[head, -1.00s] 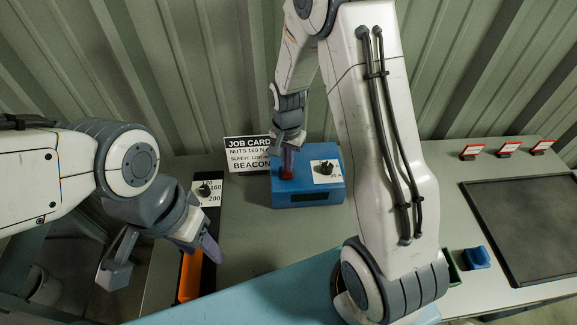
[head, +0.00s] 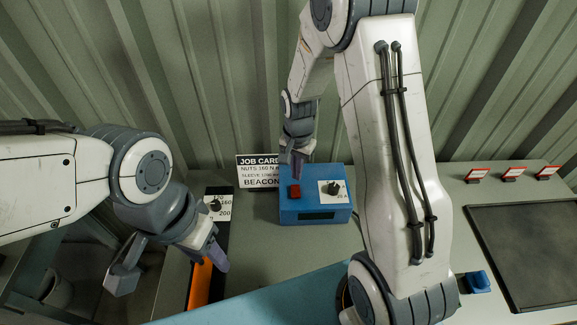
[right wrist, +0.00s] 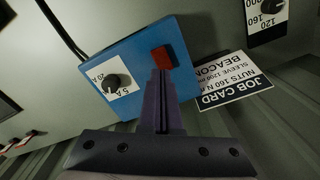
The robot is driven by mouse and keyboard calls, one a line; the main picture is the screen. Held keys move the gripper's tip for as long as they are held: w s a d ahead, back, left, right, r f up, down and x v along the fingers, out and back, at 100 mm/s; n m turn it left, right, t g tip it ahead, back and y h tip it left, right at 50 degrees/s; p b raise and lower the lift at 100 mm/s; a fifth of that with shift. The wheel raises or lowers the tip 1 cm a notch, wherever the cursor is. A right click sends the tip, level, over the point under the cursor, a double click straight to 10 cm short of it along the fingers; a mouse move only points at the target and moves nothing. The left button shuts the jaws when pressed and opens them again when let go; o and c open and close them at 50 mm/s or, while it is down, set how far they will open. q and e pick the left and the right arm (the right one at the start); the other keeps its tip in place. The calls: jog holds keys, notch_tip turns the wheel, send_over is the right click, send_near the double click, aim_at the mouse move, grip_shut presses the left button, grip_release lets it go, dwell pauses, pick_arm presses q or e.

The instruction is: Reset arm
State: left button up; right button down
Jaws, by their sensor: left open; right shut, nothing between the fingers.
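My right gripper (head: 297,172) is shut and empty, pointing down at the blue box (head: 316,214) by its red button (head: 294,191). In the right wrist view its closed fingers (right wrist: 161,75) end just beside the red button (right wrist: 163,57); I cannot tell whether they touch it. The box also carries a black knob (head: 334,188) on a white label. My left gripper (head: 170,276) is open and empty at the left, its fingers spread wide near the orange bar (head: 200,283).
A dark mat (head: 530,250), a small blue bin (head: 478,282) and red-and-white tags (head: 513,174) are at the right. My right arm covers the middle.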

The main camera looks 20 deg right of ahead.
jog(key=s+a+r+n+b, duration=0.55)
jog(key=s+a+n, duration=0.25)
jog(key=s+a, duration=0.3)
jog(key=s+a+r+n+y+b, duration=0.1)
jog(key=s+a+n+b, duration=0.2)
jog(key=s+n, duration=0.5)
jog(key=s, duration=0.4)
jog(key=shift+s+r+n, duration=0.2)
jog(key=shift+s+n, duration=0.1)
jog(key=shift+s, duration=0.1)
